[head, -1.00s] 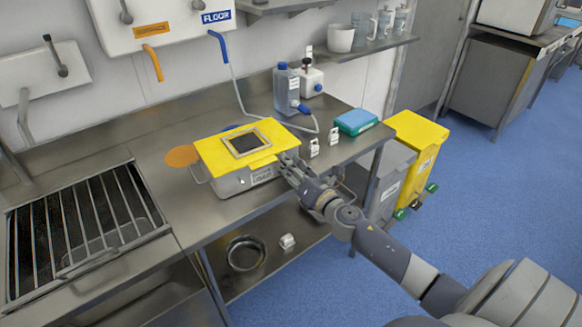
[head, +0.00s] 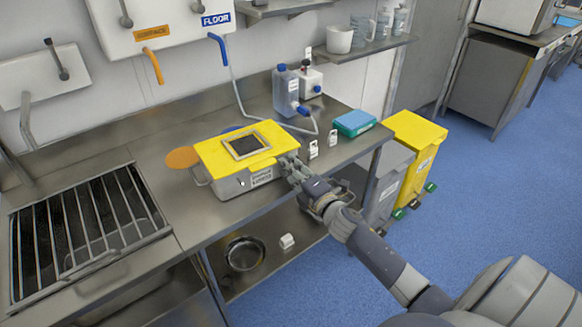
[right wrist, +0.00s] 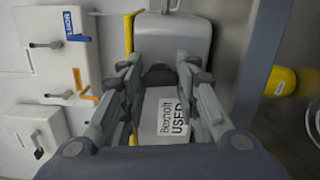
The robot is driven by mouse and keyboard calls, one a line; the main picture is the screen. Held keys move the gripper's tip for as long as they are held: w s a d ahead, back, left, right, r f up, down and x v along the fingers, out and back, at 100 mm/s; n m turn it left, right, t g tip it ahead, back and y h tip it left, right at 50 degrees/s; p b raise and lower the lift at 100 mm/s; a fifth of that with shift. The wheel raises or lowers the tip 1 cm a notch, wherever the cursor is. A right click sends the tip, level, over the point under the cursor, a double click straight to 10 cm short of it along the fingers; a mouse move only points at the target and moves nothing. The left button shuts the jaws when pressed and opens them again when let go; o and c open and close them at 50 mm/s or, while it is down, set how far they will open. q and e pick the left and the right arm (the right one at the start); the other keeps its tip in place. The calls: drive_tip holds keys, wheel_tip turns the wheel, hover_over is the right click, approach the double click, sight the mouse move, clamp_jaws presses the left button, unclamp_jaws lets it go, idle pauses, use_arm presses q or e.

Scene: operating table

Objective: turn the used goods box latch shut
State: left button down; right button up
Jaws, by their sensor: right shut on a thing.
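The used goods box (head: 228,187) is a grey metal box with a yellow lid (head: 208,155) and a dark framed window on top. It stands on the steel counter, with a label on its front. My right gripper (head: 289,167) is at the box's right end, just below the lid edge. In the right wrist view, my right gripper (right wrist: 160,72) has its fingers on either side of the box's edge, near the "USED" label (right wrist: 173,115). It is shut on what appears to be the latch, which the fingers hide. My left gripper is out of view.
A blue-topped bottle (head: 287,92), small white items and a turquoise pack (head: 355,123) lie behind and right of the box. A barred steel sink (head: 85,235) is at left. Yellow (head: 415,150) and grey bins stand beside the counter. A bowl (head: 245,253) sits on the lower shelf.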

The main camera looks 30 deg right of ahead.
drive_tip(key=shift+m, duration=0.6)
drive_tip(key=o, duration=1.1)
drive_tip(key=shift+c, duration=0.2)
drive_tip(key=s, duration=1.2)
